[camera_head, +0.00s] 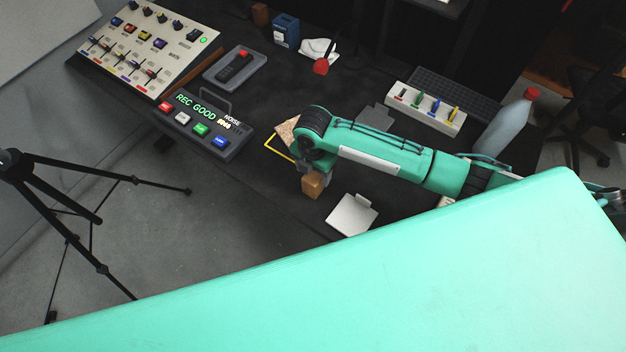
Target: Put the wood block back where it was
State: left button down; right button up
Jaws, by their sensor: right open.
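A small brown wood block (312,186) is at the near edge of the dark table, directly below my right wrist. My right gripper (311,174) points down at the block and is open; its fingers are small and partly hidden by the wrist, so I cannot tell whether they touch the block. A yellow outline (278,150) on the table lies just left of the gripper, partly hidden by my arm. A tan speckled piece (287,131) lies beside the outline. My left gripper is not in view.
A control panel with sliders (138,48), a lit button box (203,124) and a grey tray (235,68) stand to the left. A white flat plate (351,215) lies right of the block. A tripod (75,215) stands on the floor.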

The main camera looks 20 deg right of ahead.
notch_tip(320, 180, up, 6)
jog(key=shift+f, duration=0.2)
dwell(0.5)
